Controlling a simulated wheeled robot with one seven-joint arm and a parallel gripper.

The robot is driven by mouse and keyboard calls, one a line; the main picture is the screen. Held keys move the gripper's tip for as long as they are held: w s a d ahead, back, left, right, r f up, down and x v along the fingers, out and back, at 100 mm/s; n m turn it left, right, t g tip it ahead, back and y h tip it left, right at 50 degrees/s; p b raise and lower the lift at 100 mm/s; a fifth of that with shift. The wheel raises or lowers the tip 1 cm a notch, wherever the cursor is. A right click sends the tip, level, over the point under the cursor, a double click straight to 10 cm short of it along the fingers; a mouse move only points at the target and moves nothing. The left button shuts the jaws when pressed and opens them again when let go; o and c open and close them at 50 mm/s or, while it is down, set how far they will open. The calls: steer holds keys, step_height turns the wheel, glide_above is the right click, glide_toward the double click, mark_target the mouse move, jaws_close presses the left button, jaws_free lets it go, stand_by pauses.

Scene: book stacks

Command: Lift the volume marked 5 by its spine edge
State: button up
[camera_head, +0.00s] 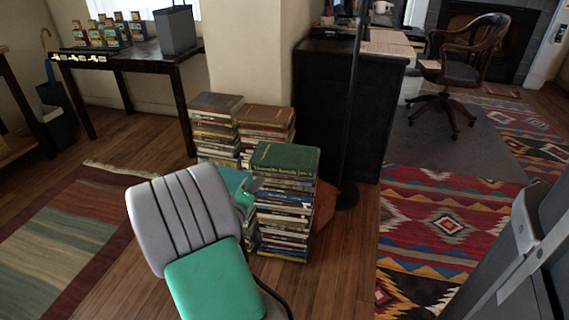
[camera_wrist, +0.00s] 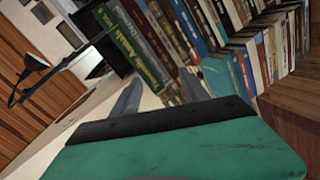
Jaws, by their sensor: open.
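A dark green book (camera_head: 286,159) with yellow spine lettering lies flat on top of the front stack (camera_head: 283,220). I cannot read a 5 on it for certain. In the wrist view, a green spine with pale lettering (camera_wrist: 150,62) shows at the left end of the tilted row of books.
Two more book stacks stand behind, one topped with a dark brown book (camera_head: 216,103), one with a lighter brown book (camera_head: 265,116). A black cabinet (camera_head: 340,105) and a lamp pole (camera_head: 352,130) stand close on the right. Wooden floor (camera_head: 335,265) is clear in front.

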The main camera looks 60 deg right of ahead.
mark_target(279, 170)
steer(key=s+d+n+h, duration=0.1)
steer(key=d, duration=0.2)
steer(key=s+d+n+h+b, duration=0.1)
steer(key=d+n, duration=0.1)
steer(key=d, duration=0.2)
steer(key=s+d+n+t+h, duration=0.1)
steer(key=d, duration=0.3)
steer(key=shift+r+b, duration=0.2)
steer(key=shift+b, duration=0.2)
steer(key=shift+w+d+r, duration=0.15)
steer(key=shift+d, duration=0.2)
steer(key=shift+c, duration=0.5)
jaws_close()
steer(key=shift+r, duration=0.1)
